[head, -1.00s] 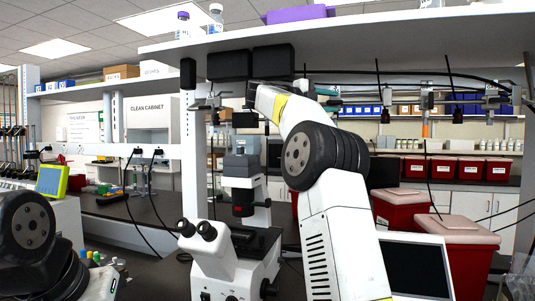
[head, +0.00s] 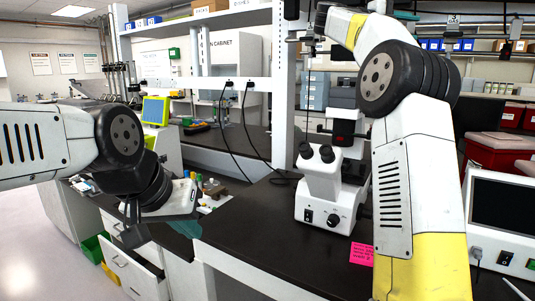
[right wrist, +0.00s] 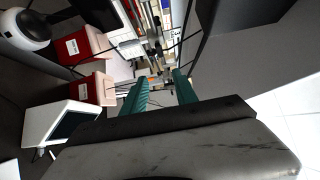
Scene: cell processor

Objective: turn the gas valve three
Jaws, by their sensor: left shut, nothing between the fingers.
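Small metal valve fittings hang below the overhead shelf in the head view, one left of my right arm (head: 308,42) and one right of it (head: 453,34). My left gripper (head: 187,228) is low over the bench's left end, pointing down, shut and empty, away from the valves.
A white microscope (head: 330,190) stands on the black bench (head: 255,225), close to my right arm. A pink note (head: 361,254) lies nearby. A white screen device (head: 503,215) and red bins (head: 497,155) are at right. An open drawer (head: 130,270) is below left.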

